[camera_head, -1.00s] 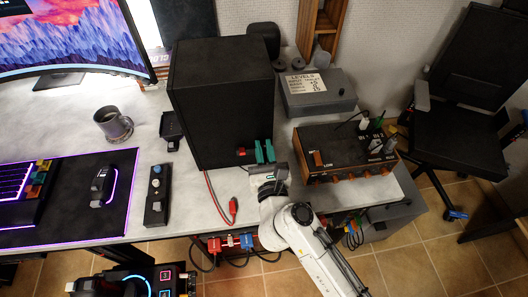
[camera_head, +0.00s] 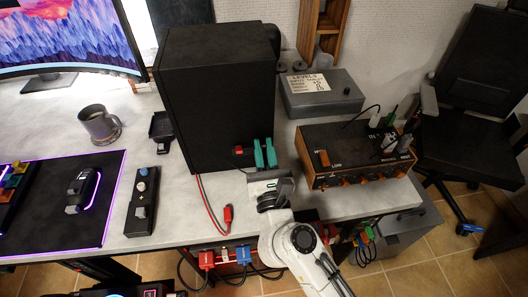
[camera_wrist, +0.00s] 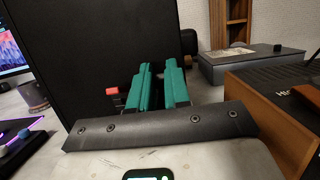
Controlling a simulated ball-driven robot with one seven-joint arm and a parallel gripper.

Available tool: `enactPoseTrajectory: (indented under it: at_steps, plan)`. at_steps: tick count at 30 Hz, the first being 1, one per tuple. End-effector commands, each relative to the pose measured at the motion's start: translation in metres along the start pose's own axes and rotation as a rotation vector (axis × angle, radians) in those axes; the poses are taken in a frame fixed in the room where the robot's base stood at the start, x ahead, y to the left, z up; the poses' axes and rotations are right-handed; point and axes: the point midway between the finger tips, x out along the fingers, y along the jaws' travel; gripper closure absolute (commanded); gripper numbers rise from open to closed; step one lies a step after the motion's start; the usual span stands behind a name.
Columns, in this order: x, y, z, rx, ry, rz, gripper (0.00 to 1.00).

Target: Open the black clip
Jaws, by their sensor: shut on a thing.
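My gripper (camera_head: 264,152) has two teal fingers and reaches up to the front of the black speaker box (camera_head: 215,105), low near its right edge. In the wrist view the fingers (camera_wrist: 161,85) stand upright, close together, with a narrow dark gap between them. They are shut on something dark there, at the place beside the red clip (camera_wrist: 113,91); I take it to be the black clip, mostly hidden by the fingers. The red clip also shows in the head view (camera_head: 239,150), just left of the fingers. I cannot tell whether the black clip is pressed open.
A red cable with a red plug (camera_head: 228,213) lies on the table left of my arm. A wood-sided amplifier (camera_head: 352,160) stands close on the right, with a grey box (camera_head: 322,98) behind it. A mug (camera_head: 99,128) and a black control strip (camera_head: 141,205) are on the left.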

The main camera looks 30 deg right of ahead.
Motion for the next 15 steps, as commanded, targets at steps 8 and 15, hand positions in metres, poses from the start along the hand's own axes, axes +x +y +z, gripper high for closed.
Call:
enactPoseTrajectory:
  at_steps: [8, 15]
  plan:
    - [0.0001, 0.0002, 0.0003, 0.000, 0.000, 0.000, 0.72]
    - [0.0000, 0.0001, 0.0002, 0.000, 0.001, 0.000, 0.57]
